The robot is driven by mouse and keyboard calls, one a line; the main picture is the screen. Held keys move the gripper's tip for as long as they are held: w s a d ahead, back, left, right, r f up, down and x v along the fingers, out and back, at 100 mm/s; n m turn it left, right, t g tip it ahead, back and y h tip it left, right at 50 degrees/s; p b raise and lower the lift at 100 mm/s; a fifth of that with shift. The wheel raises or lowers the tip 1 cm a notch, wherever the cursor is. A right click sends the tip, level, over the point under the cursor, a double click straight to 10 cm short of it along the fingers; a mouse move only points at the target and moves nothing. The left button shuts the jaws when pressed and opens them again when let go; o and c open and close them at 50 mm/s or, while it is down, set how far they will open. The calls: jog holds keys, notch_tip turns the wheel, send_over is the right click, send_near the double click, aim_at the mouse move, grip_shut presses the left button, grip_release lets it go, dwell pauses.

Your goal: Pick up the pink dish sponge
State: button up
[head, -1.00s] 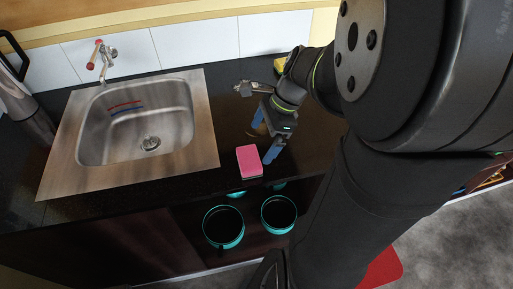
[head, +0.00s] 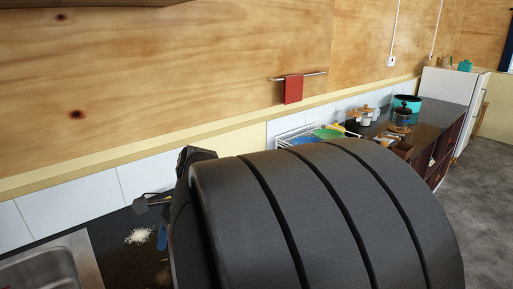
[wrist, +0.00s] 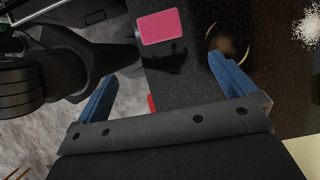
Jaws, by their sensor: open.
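The pink dish sponge (wrist: 161,27) lies on the dark speckled counter (wrist: 190,90), near its edge, at the top of the wrist view. It is out of sight in the head view. My gripper (wrist: 160,68) is open, its two blue fingers spread apart with nothing between them. The sponge lies beyond the fingertips, apart from them. In the head view my arm hides most of the gripper; one blue finger (head: 162,238) shows.
A round brown-rimmed item (wrist: 228,40) is close to the right finger. White grains (wrist: 308,25) lie farther right; a white pile (head: 140,236) shows in the head view. The sink (head: 45,272) is lower left. A dish rack (head: 305,137) and pots (head: 405,105) stand farther along.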

jog(key=s+a+t+h, duration=0.3)
jog(key=s+a, duration=0.3)
jog(key=f, duration=1.1)
jog(key=shift+w+d+f, duration=0.1)
jog(key=shift+d+f, duration=0.1)
jog(key=shift+f, duration=0.1)
jog(key=shift+w+f, duration=0.15)
jog(key=shift+f, duration=2.55)
jog(key=c, duration=1)
jog(key=shift+o, duration=0.2)
jog(key=shift+r, duration=0.1)
